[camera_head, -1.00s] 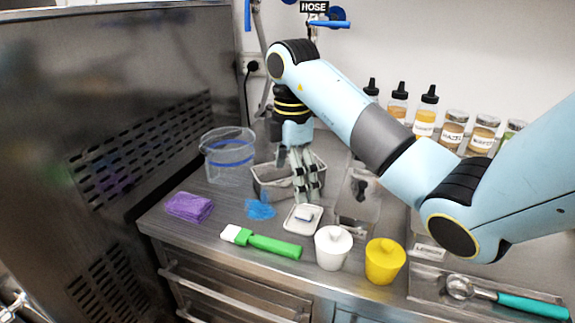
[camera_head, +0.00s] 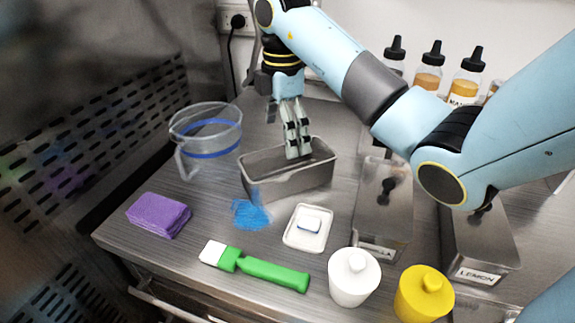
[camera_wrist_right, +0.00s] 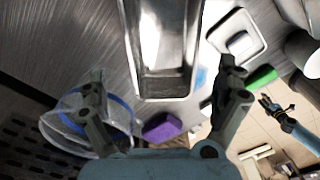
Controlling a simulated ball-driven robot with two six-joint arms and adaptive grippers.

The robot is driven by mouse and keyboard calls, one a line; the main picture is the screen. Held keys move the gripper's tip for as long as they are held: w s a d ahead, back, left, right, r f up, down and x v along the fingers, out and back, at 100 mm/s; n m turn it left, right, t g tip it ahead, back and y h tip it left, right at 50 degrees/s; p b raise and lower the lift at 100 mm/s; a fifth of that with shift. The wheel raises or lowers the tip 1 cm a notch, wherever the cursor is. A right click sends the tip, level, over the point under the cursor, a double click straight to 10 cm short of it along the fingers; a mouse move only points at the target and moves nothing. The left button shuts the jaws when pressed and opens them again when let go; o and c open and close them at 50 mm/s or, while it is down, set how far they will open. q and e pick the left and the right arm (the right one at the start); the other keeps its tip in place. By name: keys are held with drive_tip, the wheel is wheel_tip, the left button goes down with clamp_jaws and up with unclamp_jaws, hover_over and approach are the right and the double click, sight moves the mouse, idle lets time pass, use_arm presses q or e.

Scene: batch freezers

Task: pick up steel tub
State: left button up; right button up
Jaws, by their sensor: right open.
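The steel tub (camera_head: 262,190) is a long open metal tub standing on the steel counter, and it looks empty. It also shows in the right wrist view (camera_wrist_right: 163,84), lying between the spread fingers. My right gripper (camera_head: 297,152) points down at the tub, its fingertips in front of the far wall in the head view. It is open in the wrist view (camera_wrist_right: 162,82), with a finger to each side of the tub; I cannot tell whether they touch it. A small blue arm with a dark gripper (camera_wrist_right: 274,104), probably my left, shows at the wrist view's right; its jaws are too small to read.
A clear jug (camera_head: 205,150) stands left of the tub. A blue scrap (camera_head: 249,214) and a white dish (camera_head: 305,236) lie close in front. A purple cloth (camera_head: 158,214), green-handled brush (camera_head: 265,271), white pot (camera_head: 353,282) and yellow pot (camera_head: 424,298) are nearer. Lidded steel containers (camera_head: 382,215) stand right.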

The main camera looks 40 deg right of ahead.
sight(288, 170)
drive_tip(key=f, duration=0.6)
drive_tip(key=shift+s+d+f+b, duration=0.15)
drive_tip(key=shift+s+d+b, duration=0.2)
drive_tip(key=shift+f, duration=0.3)
use_arm(q)
drive_tip(key=shift+w+d+f, duration=0.45)
drive_tip(key=shift+w+f, duration=0.35)
drive_tip(key=shift+f, duration=0.05)
use_arm(e)
drive_tip(key=shift+c, duration=0.4)
